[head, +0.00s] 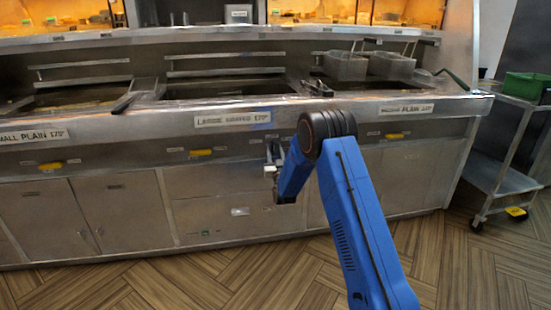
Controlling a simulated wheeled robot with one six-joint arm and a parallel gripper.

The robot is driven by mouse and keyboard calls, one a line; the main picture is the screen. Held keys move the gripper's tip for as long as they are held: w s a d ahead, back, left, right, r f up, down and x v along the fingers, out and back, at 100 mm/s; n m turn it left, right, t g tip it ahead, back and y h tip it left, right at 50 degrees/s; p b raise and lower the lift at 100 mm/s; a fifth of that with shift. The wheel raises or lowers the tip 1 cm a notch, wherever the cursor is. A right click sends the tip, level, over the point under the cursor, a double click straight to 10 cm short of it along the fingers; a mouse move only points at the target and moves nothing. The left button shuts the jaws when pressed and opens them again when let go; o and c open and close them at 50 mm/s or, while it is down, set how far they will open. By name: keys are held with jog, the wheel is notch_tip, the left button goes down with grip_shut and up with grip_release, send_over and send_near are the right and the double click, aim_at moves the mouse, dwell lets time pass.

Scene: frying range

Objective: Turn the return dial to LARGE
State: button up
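The front panel of the fryer range (150,155) runs across the middle of the head view. My blue arm reaches up from the lower right, and my gripper (271,165) is at the panel, below and right of the label "LARGE ... 170°" (233,118). Its fingers are small and partly hidden by my wrist, so I cannot tell whether they are open or shut, or touching anything. I cannot make out a return dial or its setting; one may be hidden behind my gripper. A yellow handle (201,152) sits on the panel left of my gripper.
Another yellow handle (51,166) sits further left, under the "SMALL PLAIN" label (34,136). Fry baskets (345,66) stand at the back right. A metal cart (505,180) with a green bin (525,86) is at the far right. The wooden floor in front is clear.

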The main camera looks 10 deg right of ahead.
jog(key=v, duration=1.7)
jog(key=shift+f, duration=0.15)
notch_tip(320, 180, up, 9)
jog(key=s+d+g, duration=0.1)
jog(key=s+g, duration=0.1)
jog(key=g, duration=0.1)
jog(key=s+d+r+g, duration=0.2)
jog(key=s+r+g, duration=0.35)
jog(key=s, duration=0.45)
jog(key=s+d+g, duration=0.2)
jog(key=s+g, duration=0.2)
jog(key=s, duration=1.9)
jog(key=s+d+g, duration=0.1)
jog(key=s+g, duration=0.4)
jog(key=s, duration=1.8)
jog(key=shift+s+d, duration=0.15)
jog(key=shift+d, duration=0.25)
jog(key=shift+f, duration=0.1)
